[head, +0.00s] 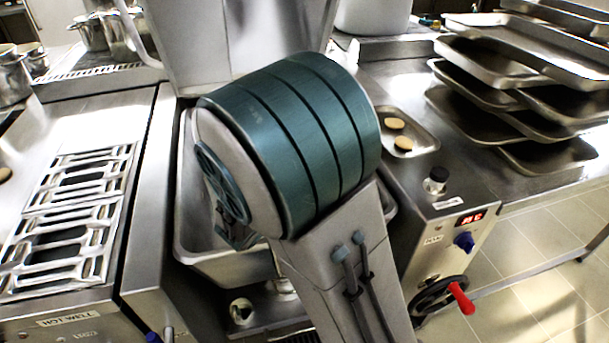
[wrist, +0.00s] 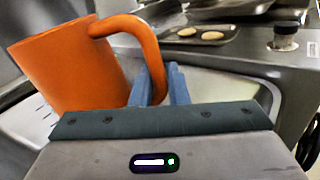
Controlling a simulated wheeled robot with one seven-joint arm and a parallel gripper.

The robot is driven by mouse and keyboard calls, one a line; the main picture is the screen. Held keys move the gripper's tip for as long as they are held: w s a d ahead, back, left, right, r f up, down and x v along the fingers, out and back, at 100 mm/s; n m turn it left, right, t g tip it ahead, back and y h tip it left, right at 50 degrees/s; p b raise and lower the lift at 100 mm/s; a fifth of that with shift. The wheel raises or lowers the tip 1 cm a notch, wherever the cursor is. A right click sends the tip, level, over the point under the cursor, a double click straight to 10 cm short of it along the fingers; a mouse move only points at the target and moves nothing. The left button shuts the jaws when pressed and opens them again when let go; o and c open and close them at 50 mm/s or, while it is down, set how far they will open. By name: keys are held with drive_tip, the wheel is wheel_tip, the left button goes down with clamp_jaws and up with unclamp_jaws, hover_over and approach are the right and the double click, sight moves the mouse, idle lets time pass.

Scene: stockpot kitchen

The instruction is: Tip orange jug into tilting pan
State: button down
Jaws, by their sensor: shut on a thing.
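The orange jug (wrist: 72,68) shows in the left of the wrist view, slightly tilted, with its handle toward my gripper (wrist: 160,82). The blue fingers are shut on the lower part of the handle. The tilting pan (wrist: 235,85) lies below and beyond the jug, its pale rim and inside showing. In the head view my arm covers most of the tilting pan (head: 190,225), and the jug and fingers are hidden behind it. The pan's raised lid (head: 235,45) stands at the back. I cannot see what is inside the jug.
A small tray (head: 420,140) with round pale pieces lies right of the pan. Stacked metal trays (head: 510,75) fill the back right. A hand wheel with a red handle (head: 460,297) sticks out at the front right. White grates (head: 75,205) cover the left unit.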

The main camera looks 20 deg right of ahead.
drive_tip(key=shift+s+f+b, duration=0.2)
drive_tip(key=shift+f+b, duration=0.1)
drive_tip(key=shift+f, duration=0.05)
drive_tip(key=shift+f+b, duration=0.65)
drive_tip(key=shift+f, duration=0.15)
drive_tip(key=r+n+g+p, duration=0.1)
drive_tip(key=r+n+p, duration=0.2)
drive_tip(key=p, duration=0.4)
drive_tip(key=w+r+n+g+p, duration=0.1)
drive_tip(key=r+n+p, duration=0.2)
drive_tip(key=n+p, duration=0.2)
drive_tip(key=w+a+r+n+g+p, duration=0.1)
drive_tip(key=r+n+p, duration=0.2)
drive_tip(key=p, duration=0.6)
drive_tip(key=shift+w+a+r+n+p, duration=0.1)
drive_tip(key=shift+w+r+n+p, duration=0.05)
drive_tip(key=shift+n+p, duration=0.25)
drive_tip(key=w+a+n+g+p, duration=0.1)
drive_tip(key=w+a+n+p, duration=0.1)
drive_tip(key=w+n+p, duration=0.1)
drive_tip(key=w+a+n+g+h+p, duration=0.1)
drive_tip(key=w+a+n+p, duration=0.2)
drive_tip(key=w, duration=0.4)
drive_tip(key=shift+w+a+r+n+g+p, duration=0.4)
drive_tip(key=shift+n+p, duration=0.25)
drive_tip(key=shift+n, duration=0.45)
